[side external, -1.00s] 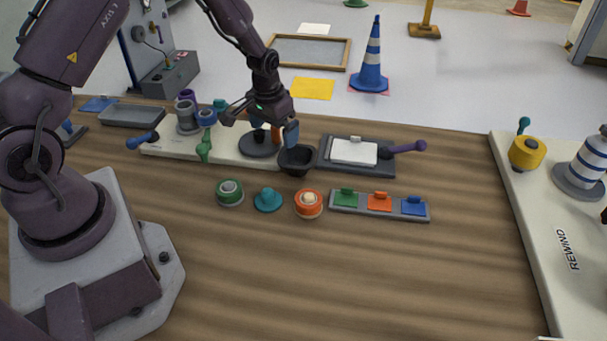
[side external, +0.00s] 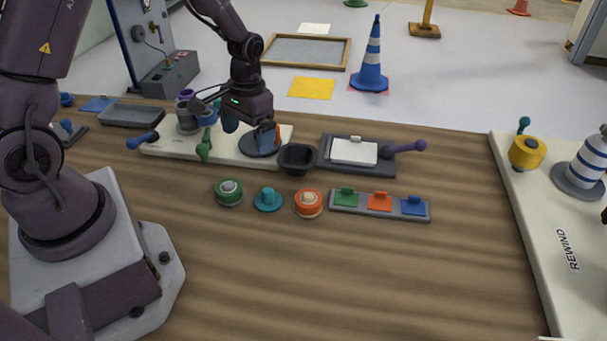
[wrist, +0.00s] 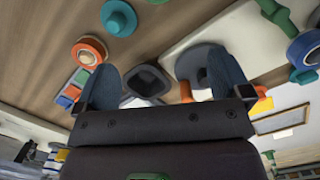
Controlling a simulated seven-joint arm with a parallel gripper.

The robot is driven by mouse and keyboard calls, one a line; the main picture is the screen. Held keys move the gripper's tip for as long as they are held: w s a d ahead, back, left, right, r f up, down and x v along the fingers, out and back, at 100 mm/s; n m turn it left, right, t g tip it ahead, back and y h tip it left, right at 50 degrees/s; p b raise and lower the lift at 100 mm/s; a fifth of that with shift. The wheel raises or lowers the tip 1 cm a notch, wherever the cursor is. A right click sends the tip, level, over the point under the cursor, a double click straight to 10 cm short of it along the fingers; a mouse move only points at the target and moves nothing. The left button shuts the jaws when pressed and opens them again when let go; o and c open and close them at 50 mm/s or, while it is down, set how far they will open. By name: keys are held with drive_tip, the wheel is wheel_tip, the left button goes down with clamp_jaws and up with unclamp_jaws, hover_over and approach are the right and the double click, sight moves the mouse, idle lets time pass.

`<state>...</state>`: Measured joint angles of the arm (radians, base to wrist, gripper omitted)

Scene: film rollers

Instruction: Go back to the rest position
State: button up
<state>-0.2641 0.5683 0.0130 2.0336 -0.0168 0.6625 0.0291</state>
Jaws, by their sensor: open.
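My gripper (side external: 249,130) is open, above the cream board (side external: 160,149) on the bench, with its blue fingers apart and nothing seen held between them. One finger is in front of the grey round disc (side external: 262,150). A small orange post (side external: 277,134) shows just right of that finger; whether they touch cannot be told. In the wrist view my gripper (wrist: 164,80) has its fingers spread, with the black cup (wrist: 149,81) and part of the grey disc (wrist: 196,60) showing between them.
A grey plate with a white pad (side external: 354,151) and a purple-knobbed lever is right of the cup. In front are green (side external: 229,193), teal (side external: 268,200) and orange (side external: 308,203) round parts and a tray of coloured clips (side external: 379,205). The front wooden bench is clear.

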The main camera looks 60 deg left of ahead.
drive_tip(key=s+d+r+m+t, duration=0.1)
drive_tip(key=s+d+r+t, duration=0.1)
drive_tip(key=r, duration=0.6)
drive_tip(key=s+d+r+m+t, duration=0.1)
drive_tip(key=s+d+r+t, duration=0.1)
drive_tip(key=s+d+r, duration=0.2)
drive_tip(key=s+d+r+m+t, duration=0.1)
drive_tip(key=s+d+r+t, duration=0.2)
drive_tip(key=s+r, duration=0.4)
wheel_tip(320, 180, up, 5)
drive_tip(key=shift+s+f, duration=0.15)
drive_tip(key=shift+f, duration=0.05)
drive_tip(key=shift+d, duration=0.1)
